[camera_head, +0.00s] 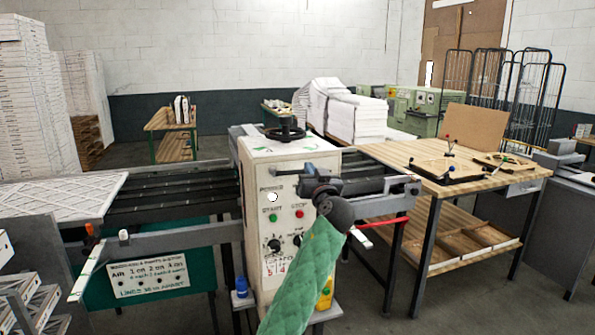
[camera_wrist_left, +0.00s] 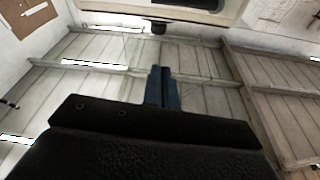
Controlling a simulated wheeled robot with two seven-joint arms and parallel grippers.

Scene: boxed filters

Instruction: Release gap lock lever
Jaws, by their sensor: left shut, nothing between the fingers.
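The cream machine cabinet (camera_head: 285,160) stands in the middle of the head view, with a black handwheel (camera_head: 285,132) on top and buttons and knobs on its front. A red-handled lever (camera_head: 382,222) sticks out to the right of the cabinet; I cannot tell whether it is the gap lock lever. My left gripper (camera_head: 284,170) is shut and empty in front of the cabinet's upper panel. Its shut fingers (camera_wrist_left: 162,75) also show in the left wrist view, below a small dark knob (camera_wrist_left: 158,27). I cannot tell whether the fingers touch anything. My right gripper is not in view.
A conveyor (camera_head: 170,195) with a white filter (camera_head: 60,192) on it runs left of the cabinet. A pale flat bar (camera_head: 88,268) slants at the front left. A wooden workbench (camera_head: 435,185) stands at the right. A blue-capped bottle (camera_head: 241,287) stands low by the cabinet.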

